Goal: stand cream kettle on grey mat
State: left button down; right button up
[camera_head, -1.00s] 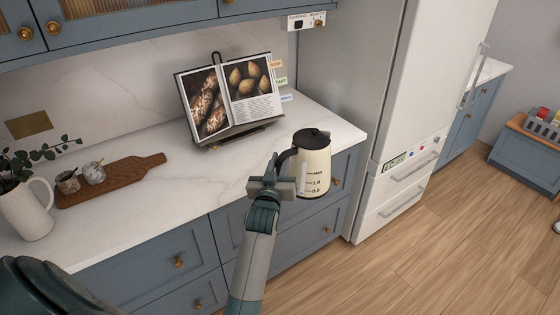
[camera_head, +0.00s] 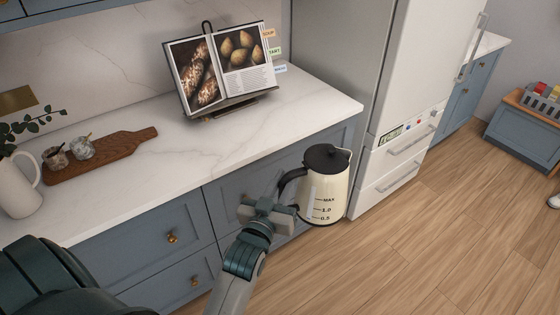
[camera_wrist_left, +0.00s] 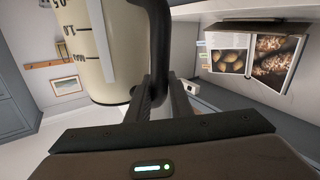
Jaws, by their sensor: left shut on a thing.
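The cream kettle (camera_head: 328,192) has a black lid, a black handle and level marks on its side. It is upright and held in the air in front of the counter's right end. My left gripper (camera_head: 275,208) is shut on the kettle's black handle, on the kettle's left side. In the left wrist view the kettle body (camera_wrist_left: 92,45) fills the upper left, and the dark handle runs down between the fingers (camera_wrist_left: 160,95). No grey mat shows in either view. My right gripper is not in view.
The marble counter (camera_head: 190,165) carries a cookbook on a stand (camera_head: 225,75), a wooden board (camera_head: 100,157) with small jars, and a white jug (camera_head: 18,185). Blue drawers face the floor. A white fridge (camera_head: 420,80) stands to the right. Wooden floor (camera_head: 450,220) is open in front.

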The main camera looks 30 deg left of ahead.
pick_arm(q)
jog(key=s+d+m+h+b, duration=0.1)
jog(key=s+d+h+b, duration=0.1)
jog(key=s+d, duration=0.5)
jog(key=s, duration=0.3)
jog(key=shift+s+d+r+m+h, duration=0.15)
jog(key=shift+s+r+m+h, duration=0.2)
jog(key=shift+s+m+h, duration=0.05)
